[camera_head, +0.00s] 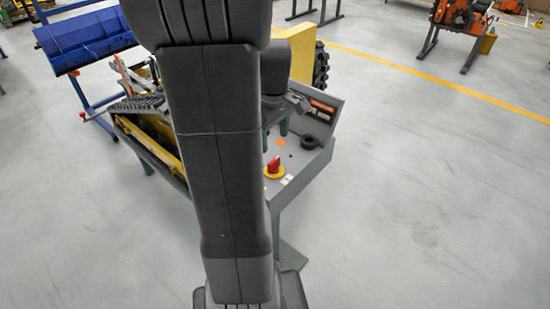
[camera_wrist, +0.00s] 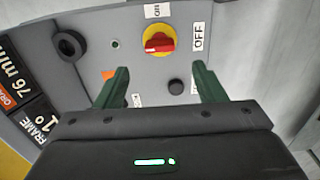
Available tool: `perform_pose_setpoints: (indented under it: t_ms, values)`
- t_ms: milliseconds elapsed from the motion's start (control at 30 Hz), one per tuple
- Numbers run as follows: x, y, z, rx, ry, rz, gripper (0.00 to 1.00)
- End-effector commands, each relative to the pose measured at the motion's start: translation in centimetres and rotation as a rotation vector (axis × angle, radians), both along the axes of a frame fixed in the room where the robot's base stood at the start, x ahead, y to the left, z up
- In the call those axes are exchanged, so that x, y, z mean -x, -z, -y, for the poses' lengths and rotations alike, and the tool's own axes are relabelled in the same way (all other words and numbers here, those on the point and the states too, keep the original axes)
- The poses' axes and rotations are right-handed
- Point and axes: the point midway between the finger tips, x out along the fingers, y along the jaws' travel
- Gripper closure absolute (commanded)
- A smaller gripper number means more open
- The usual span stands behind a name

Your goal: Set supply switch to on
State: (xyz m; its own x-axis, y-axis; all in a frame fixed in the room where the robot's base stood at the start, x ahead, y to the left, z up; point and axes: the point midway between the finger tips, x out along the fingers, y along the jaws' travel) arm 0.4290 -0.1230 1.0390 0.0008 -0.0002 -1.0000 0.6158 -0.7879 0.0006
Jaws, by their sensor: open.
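The supply switch is a red rotary knob (camera_wrist: 159,43) on a round yellow plate, set in a grey panel (camera_wrist: 105,22). Its handle lies roughly crosswise in the wrist view, more in line with the OFF label (camera_wrist: 198,36) to its right than with the ON label (camera_wrist: 157,9) above it. My gripper (camera_wrist: 160,76) is open and empty, its two green fingers apart below the knob in the wrist view and not touching it. In the head view the red knob (camera_head: 273,166) shows just right of my arm, with the green fingers above it.
A black round knob (camera_wrist: 176,87) lies between the fingers in the wrist view. A black ring (camera_wrist: 69,46) and a small green indicator (camera_wrist: 115,44) are to the left, near black labels (camera_wrist: 22,78). In the head view, clear floor (camera_head: 430,200) lies right of the panel.

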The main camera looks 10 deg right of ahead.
Motion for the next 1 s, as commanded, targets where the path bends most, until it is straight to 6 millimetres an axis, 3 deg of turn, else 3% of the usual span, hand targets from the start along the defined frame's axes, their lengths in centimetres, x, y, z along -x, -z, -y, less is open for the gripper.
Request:
perform_pose_setpoints:
  t_ms: [200, 400, 600, 867, 900, 1000]
  values:
    - [0.1, 5.0, 0.0, -0.001, 0.0, -0.006, 0.36]
    - [0.1, 8.1, 0.0, -0.001, 0.001, -0.004, 0.36]
    - [0.0, 9.3, 0.0, 0.0, 0.001, 0.0, 0.36]
    - [0.0, 9.5, 0.0, 0.0, 0.001, 0.0, 0.36]
    - [0.0, 9.5, 0.0, 0.0, 0.001, 0.0, 0.38]
    - [0.0, 9.5, 0.0, 0.0, 0.001, 0.0, 0.58]
